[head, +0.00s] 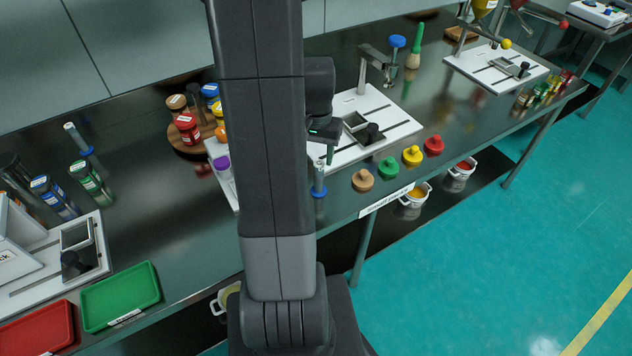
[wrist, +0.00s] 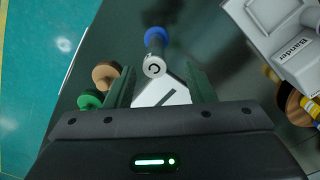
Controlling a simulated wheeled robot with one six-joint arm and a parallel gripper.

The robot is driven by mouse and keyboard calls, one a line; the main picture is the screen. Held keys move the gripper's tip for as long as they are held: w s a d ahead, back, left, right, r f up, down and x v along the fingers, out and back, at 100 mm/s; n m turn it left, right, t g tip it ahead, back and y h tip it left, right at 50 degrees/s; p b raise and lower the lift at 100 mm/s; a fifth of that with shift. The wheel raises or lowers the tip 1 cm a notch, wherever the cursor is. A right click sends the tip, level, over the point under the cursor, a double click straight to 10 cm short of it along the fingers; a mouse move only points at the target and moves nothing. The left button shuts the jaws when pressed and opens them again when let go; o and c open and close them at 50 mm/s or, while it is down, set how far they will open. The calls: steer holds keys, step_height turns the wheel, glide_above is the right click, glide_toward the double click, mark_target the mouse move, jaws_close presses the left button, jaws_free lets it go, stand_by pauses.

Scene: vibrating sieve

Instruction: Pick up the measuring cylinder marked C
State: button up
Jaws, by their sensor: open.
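The measuring cylinder marked C (wrist: 154,66) stands upright on the dark bench, with its blue base (wrist: 156,35) farther from my gripper than its marked top. In the head view the cylinder (head: 319,178) stands near the bench's front edge, just right of my arm. My gripper (wrist: 161,78) is open and empty, its two green fingers apart. The cylinder's top shows between and slightly beyond the fingertips in the wrist view. In the head view the gripper (head: 329,152) is just above the cylinder, partly hidden by my arm.
Brown (head: 363,180), green (head: 388,167), yellow and red knobbed pieces line the front edge to the right. A white-based device (head: 385,118) stands behind. Another blue-based cylinder (head: 78,139) is far left. Jars sit on a round wooden stand (head: 180,147). Trays (head: 119,295) lie at left.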

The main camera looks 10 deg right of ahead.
mark_target(317, 162)
step_height(317, 162, down, 3)
steer(key=shift+d+f, duration=0.15)
steer(key=shift+f, duration=1.2)
steer(key=shift+d+f, duration=0.15)
steer(key=shift+f, duration=1.15)
steer(key=shift+c, duration=0.2)
jaws_close()
